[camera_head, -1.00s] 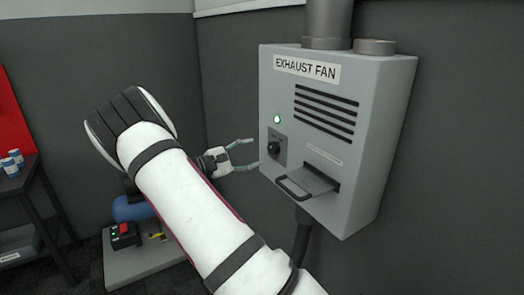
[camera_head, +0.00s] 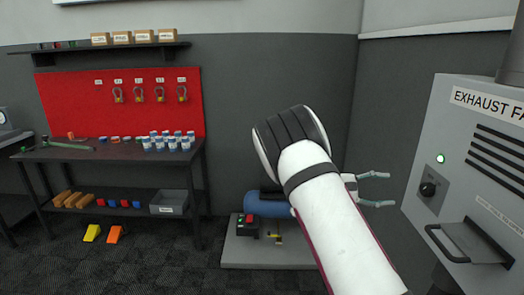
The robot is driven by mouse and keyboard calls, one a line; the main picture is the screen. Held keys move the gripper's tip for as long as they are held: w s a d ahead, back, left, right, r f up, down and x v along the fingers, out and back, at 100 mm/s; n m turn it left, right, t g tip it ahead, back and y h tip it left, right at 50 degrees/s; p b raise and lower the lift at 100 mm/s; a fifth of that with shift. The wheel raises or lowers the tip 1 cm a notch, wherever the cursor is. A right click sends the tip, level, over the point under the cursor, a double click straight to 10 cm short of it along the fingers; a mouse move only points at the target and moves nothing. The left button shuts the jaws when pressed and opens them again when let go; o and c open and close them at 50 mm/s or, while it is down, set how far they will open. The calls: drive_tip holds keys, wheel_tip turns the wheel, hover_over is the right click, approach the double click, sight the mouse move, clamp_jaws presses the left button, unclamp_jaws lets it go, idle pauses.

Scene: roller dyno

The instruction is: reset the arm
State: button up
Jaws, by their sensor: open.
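My arm reaches up from the bottom right of the head view, bent at a black-banded joint. My gripper (camera_head: 376,188) shows past the arm, its two thin fingers spread apart and empty, pointing right. It is left of the grey exhaust fan box (camera_head: 462,160), with a visible gap to the box in the picture. The box has a black knob (camera_head: 428,189), a lit green lamp (camera_head: 440,158) and a drawer-like flap with a handle (camera_head: 470,242) that sticks out. Part of my gripper's base is hidden behind the arm.
A dark workbench (camera_head: 110,151) with several small cans (camera_head: 168,143) stands at the left, below a red tool board (camera_head: 75,101). A grey platform (camera_head: 240,255) with a blue cylinder (camera_head: 267,205) and a control box (camera_head: 248,226) is behind my arm. Open carpet lies front left.

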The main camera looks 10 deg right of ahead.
drive_tip(key=s+a+r+m+t+y, duration=0.1)
drive_tip(key=s+a+r+t+y, duration=0.2)
drive_tip(key=s+a, duration=0.6)
drive_tip(key=s+a+r+m+t+y, duration=0.2)
drive_tip(key=s+a+r+t+y, duration=0.1)
drive_tip(key=s+a+y, duration=0.5)
drive_tip(key=s+a+r+m+t+y, duration=0.2)
drive_tip(key=s+a+r+y, duration=0.3)
drive_tip(key=s+a, duration=0.6)
drive_tip(key=shift+s+a+r+t+y, duration=0.3)
drive_tip(key=shift+s+t+y, duration=0.4)
drive_tip(key=shift+s, duration=0.55)
drive_tip(key=shift+f, duration=0.1)
